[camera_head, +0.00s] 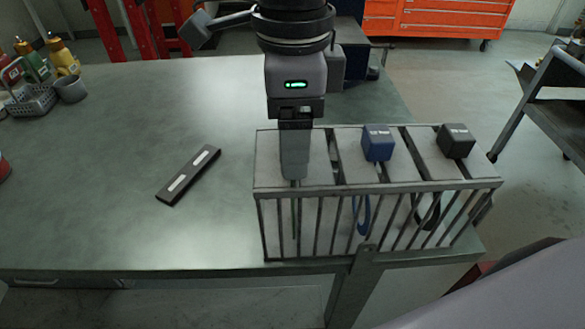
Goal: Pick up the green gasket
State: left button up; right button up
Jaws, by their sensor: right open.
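My right gripper (294,172) reaches down from the top of the view over the left part of a grey metal rack (378,188). Its fingers point down at the rack's top and show nearly edge-on, so the gap between them is hard to see. It is open. A black block (456,140) sits further right, with a black ring (427,212) below. My left gripper is out of view.
The rack stands at the right front edge of a grey-green workbench (110,200). A dark flat bar with a pale strip (188,175) lies left of the rack. A basket of bottles (33,100) and a grey cup (71,89) stand far left. The bench's middle is mostly clear.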

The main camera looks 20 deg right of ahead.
jog(key=shift+c, duration=0.3)
grip_shut()
jog(key=shift+r, duration=0.15)
notch_tip(320, 180, up, 20)
jog(key=p, duration=0.3)
dwell(0.5)
